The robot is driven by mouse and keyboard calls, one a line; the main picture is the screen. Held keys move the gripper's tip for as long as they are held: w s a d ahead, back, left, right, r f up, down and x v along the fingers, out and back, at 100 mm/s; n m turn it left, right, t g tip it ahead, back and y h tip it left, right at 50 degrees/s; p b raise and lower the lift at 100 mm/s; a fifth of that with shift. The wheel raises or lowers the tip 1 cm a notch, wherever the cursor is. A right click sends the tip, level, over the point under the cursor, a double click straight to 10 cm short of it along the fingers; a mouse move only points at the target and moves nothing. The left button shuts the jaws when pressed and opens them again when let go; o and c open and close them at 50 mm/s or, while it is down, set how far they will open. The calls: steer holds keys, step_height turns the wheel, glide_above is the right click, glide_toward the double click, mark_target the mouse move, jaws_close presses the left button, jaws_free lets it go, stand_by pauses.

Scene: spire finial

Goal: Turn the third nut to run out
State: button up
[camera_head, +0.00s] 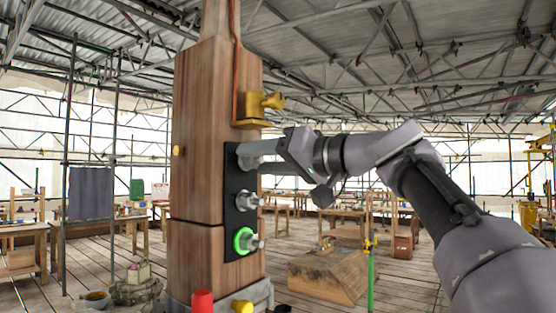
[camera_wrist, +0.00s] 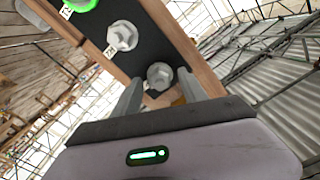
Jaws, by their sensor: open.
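A black plate (camera_head: 231,214) runs up the face of a thick wooden post (camera_head: 198,140) and carries three grey nuts in a column. The bottom nut (camera_head: 252,243) has a lit green ring round it. The middle nut (camera_head: 251,200) is bare grey. The top nut shows in the wrist view (camera_wrist: 160,75); in the head view my gripper hides it. My gripper (camera_head: 243,156) is open at the top of the plate. In the wrist view its two fingers stand on either side of the top nut; I cannot tell if they touch it.
A yellow fitting (camera_head: 254,108) juts from the post just above my gripper. A red cylinder (camera_head: 202,302) and a yellow knob (camera_head: 242,306) sit at the post's foot. A wooden block (camera_head: 328,276) stands on the floor to the right. Workbenches stand farther back.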

steer(key=v, duration=1.7)
steer(key=shift+b, duration=0.4)
